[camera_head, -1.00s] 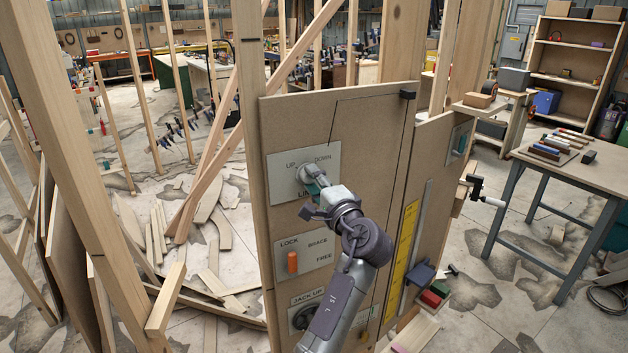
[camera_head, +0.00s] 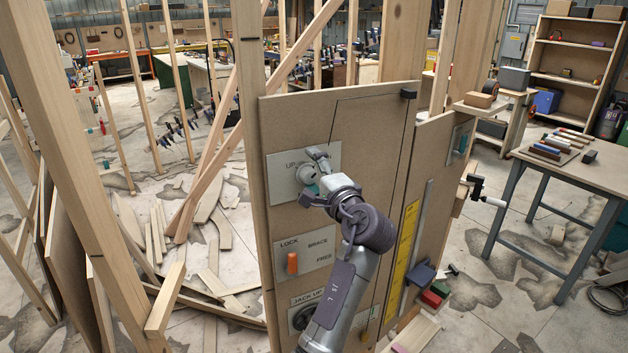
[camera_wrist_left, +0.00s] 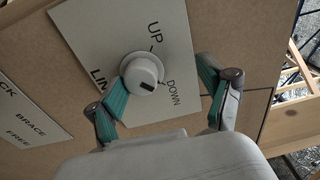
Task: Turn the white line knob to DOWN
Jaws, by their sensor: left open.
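The white line knob (camera_wrist_left: 143,76) sticks out from a pale label plate (camera_wrist_left: 85,30) marked UP, DOWN and LIN. A dark mark shows on the knob's face, on the side towards DOWN. In the head view the knob (camera_head: 306,172) is partly covered by my left gripper (camera_head: 316,168), and the DOWN label is hidden. In the wrist view my left gripper (camera_wrist_left: 162,80) is open, with teal-padded fingers apart on either side of the knob. My right gripper is not in view.
Below on the same board is a LOCK, BRACE, FREE plate with an orange handle (camera_head: 292,263). Below that is a JACK UP plate with a dark knob (camera_head: 304,317). A timber post (camera_head: 254,150) stands along the board's left edge. A small dark block (camera_head: 408,94) sits at the board's top right.

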